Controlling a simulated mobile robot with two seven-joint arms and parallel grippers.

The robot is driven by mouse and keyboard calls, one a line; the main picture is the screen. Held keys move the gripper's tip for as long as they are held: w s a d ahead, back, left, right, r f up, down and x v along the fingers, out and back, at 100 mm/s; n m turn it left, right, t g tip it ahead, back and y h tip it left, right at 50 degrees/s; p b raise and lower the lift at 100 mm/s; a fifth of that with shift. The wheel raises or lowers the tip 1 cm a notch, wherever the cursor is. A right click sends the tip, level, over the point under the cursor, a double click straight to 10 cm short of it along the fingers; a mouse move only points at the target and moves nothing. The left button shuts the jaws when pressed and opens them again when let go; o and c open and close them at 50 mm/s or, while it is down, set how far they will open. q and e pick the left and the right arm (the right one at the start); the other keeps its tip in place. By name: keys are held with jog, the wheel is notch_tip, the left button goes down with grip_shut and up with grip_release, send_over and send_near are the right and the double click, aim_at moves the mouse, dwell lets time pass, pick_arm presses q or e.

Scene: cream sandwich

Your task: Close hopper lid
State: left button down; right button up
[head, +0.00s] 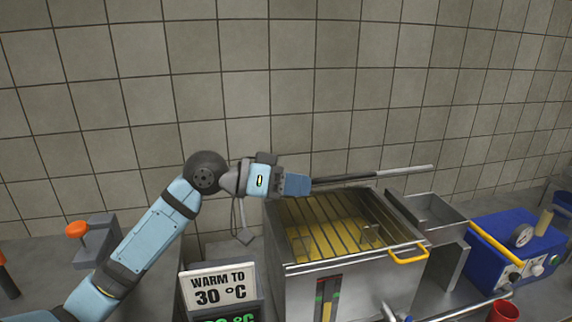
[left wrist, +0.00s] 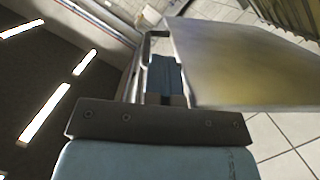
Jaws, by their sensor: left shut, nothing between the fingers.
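The metal hopper (head: 350,285) stands at centre right with its top open. Bars cross the opening, and yellow material (head: 335,235) shows beneath them. A thin grey plate (head: 405,170), likely the lid seen nearly edge-on, is raised above the hopper's back. My left gripper (head: 297,185) is at this plate's left end, above the hopper's back left corner. In the left wrist view a broad metal panel (left wrist: 250,65) lies right of my shut, empty left gripper (left wrist: 165,80). A metal loop (left wrist: 143,55) shows beside the fingers; I cannot tell whether they touch it. My right gripper is out of view.
A yellow handle (head: 408,255) sticks out at the hopper's front right. A metal tray (head: 435,215) and a blue machine with a gauge (head: 515,245) stand to the right. A temperature sign (head: 219,288) stands front left, and a tiled wall (head: 290,80) is behind.

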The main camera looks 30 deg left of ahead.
pick_arm(q)
jog(key=f, duration=0.1)
jog(key=d+f+m+b, duration=0.1)
jog(key=s+f+m, duration=0.1)
jog(key=shift+s+d+f+y, duration=0.1)
jog(key=shift+d+f+y, duration=0.15)
jog(key=shift+f+y, duration=0.15)
jog(key=shift+r, duration=0.1)
